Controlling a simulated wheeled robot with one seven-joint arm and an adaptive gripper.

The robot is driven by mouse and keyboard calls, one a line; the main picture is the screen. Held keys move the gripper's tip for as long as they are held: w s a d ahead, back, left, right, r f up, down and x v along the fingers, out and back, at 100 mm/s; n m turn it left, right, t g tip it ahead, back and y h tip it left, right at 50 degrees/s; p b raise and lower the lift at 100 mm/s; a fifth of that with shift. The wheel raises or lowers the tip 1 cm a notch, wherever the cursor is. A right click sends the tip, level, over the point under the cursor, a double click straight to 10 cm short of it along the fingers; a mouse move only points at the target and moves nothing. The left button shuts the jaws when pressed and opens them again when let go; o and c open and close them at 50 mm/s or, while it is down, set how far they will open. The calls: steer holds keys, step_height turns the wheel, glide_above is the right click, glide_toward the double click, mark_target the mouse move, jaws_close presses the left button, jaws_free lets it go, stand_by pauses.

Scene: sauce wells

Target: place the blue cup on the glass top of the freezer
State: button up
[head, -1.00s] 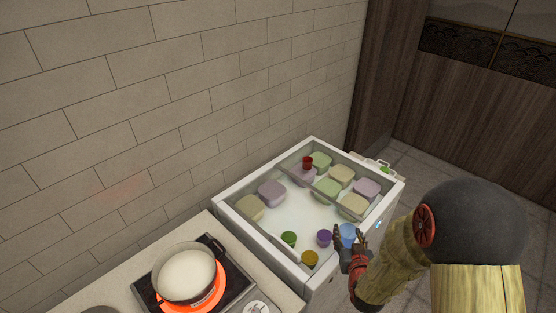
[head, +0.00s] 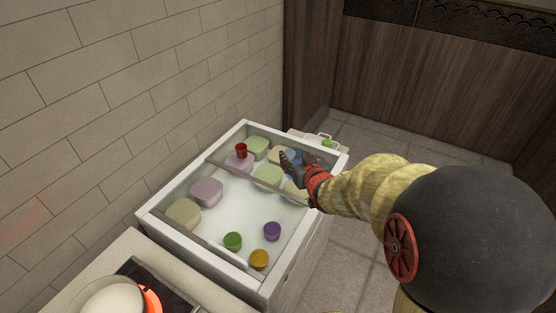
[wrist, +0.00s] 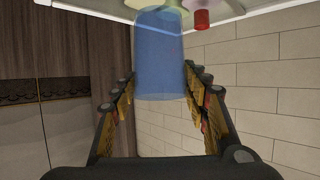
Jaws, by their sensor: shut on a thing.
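The blue cup (wrist: 158,55) is between my fingers in the wrist view, and my gripper (wrist: 159,82) is shut on it. In the head view my gripper (head: 290,164) is over the far right part of the freezer (head: 146,216), and only bits of the blue cup (head: 294,154) show around the fingers. The freezer's white rim frames a glass top with pale tubs seen below it. I cannot tell how far the cup is above the glass.
A red cup (head: 241,151) stands at the far left part of the freezer top. Green (head: 232,241), purple (head: 272,231) and yellow (head: 259,259) cups are near the front right edge. A pot (head: 110,297) sits on a glowing burner at lower left. A brick wall runs behind.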

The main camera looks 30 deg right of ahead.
steer(key=shift+w+d+f+b, duration=1)
steer(key=shift+w+d+f, duration=0.65)
steer(key=shift+f, duration=0.5)
steer(key=shift+w+d+f+b, duration=1)
steer(key=shift+w+d+f, duration=0.35)
steer(key=shift+d+f, duration=0.7)
steer(key=shift+w+d+f+b, duration=1)
steer(key=shift+w+d+f, duration=0.55)
steer(key=shift+f, duration=0.7)
steer(key=shift+f, duration=0.1)
steer(key=shift+f, duration=0.15)
steer(key=o, duration=1)
steer(key=shift+o, duration=0.2)
steer(key=shift+s, duration=0.1)
